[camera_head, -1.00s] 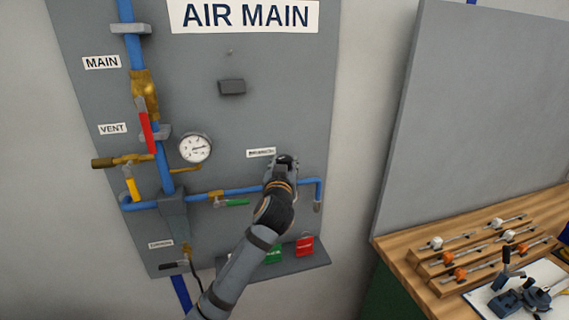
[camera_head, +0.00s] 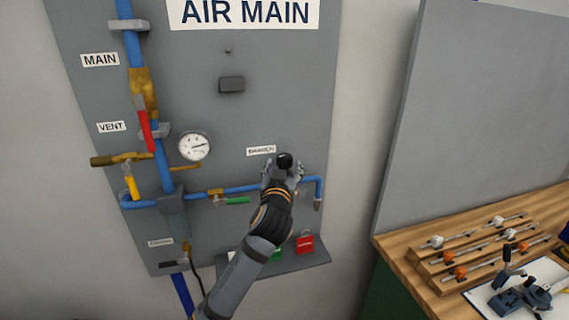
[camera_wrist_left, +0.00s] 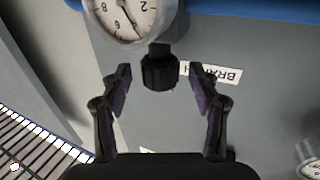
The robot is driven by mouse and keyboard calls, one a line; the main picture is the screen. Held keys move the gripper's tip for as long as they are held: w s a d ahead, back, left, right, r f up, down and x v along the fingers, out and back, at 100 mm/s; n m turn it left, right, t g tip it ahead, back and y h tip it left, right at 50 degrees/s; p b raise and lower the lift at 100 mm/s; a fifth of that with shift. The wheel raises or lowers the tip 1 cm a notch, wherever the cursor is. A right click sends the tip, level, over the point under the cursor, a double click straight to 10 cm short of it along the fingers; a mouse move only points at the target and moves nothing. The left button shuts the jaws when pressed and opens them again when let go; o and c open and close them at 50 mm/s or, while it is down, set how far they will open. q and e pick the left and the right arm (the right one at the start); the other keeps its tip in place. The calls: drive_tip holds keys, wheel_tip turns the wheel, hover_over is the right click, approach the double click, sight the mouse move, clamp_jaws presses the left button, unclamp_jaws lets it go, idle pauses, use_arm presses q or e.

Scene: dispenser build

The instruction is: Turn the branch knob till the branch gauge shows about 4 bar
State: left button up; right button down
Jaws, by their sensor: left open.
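The black ribbed branch knob (camera_wrist_left: 160,73) lies between the fingertips of my left gripper (camera_wrist_left: 161,72) in the left wrist view, with a gap on each side. The gripper is open. In the head view the dark knob (camera_head: 285,161) shows between the spread fingers of my left gripper (camera_head: 283,172), below the BRANCH label (camera_head: 261,150). The branch gauge (camera_wrist_left: 128,18) shows in the left wrist view beside the knob, turned over and cut off at the top; I cannot read its value surely. My right gripper is not in view.
A main gauge (camera_head: 194,147), red lever (camera_head: 146,128), yellow lever (camera_head: 132,184) and green lever (camera_head: 236,200) sit on the grey panel to the left. A red padlock (camera_head: 305,243) is on the shelf below. A wooden bench (camera_head: 420,272) stands at right.

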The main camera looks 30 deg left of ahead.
sight(284, 166)
use_arm(q)
drive_tip(key=v, duration=0.4)
drive_tip(key=shift+s+d, duration=0.1)
drive_tip(key=shift+s, duration=0.2)
drive_tip(key=shift+w, duration=0.1)
